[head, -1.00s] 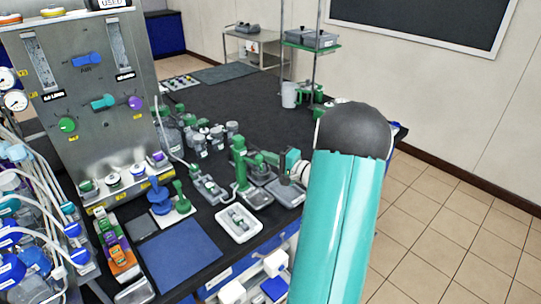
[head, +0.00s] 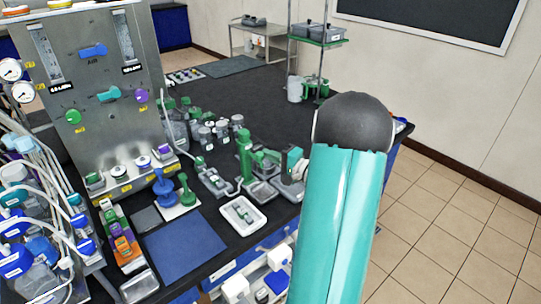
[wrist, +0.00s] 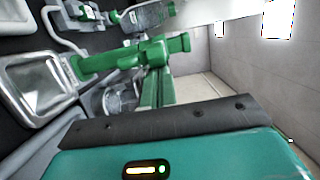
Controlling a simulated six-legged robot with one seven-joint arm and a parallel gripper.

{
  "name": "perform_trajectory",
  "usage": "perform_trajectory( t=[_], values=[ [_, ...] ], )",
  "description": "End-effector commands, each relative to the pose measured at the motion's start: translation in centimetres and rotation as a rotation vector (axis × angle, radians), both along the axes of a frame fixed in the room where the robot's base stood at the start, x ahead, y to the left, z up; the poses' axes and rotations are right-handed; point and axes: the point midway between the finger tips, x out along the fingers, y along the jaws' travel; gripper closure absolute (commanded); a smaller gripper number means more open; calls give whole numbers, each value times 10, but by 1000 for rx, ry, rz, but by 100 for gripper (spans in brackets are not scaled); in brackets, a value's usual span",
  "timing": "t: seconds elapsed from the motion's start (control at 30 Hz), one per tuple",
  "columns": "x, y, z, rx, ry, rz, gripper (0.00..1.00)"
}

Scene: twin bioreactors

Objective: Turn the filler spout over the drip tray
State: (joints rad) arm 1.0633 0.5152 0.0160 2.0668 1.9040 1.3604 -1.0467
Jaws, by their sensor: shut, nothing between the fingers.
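The green filler (head: 245,158) stands upright on the bench left of my gripper (head: 282,160). Its green spout arm (head: 265,156) points right, towards my gripper. The grey drip tray (head: 259,192) lies by the post's foot. In the wrist view, the filler post (wrist: 125,58) crosses the upper middle, with green bars running down towards my teal hand housing. A shiny metal tray (wrist: 12,72) is at the left there. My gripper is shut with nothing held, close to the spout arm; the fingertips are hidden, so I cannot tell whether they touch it.
A white tray (head: 260,222) with small parts lies in front of the filler. Grey fittings and bottles (head: 215,132) crowd the bench behind. A blue mat (head: 185,250) lies left, by the metal control panel (head: 100,80).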

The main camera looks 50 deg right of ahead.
Motion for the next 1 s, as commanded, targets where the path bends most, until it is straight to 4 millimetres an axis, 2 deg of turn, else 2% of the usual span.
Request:
perform_trajectory(
  t=[0.2, 0.63, 0.8, 1.0],
  values=[
    [4, -25, 0, -3, 1, -2, 100],
    [-80, -11, 1, -3, 1, -5, 100],
    [-95, -8, 1, -3, 0, -4, 100],
    [-97, -8, 1, -3, 0, -3, 100]
  ],
)
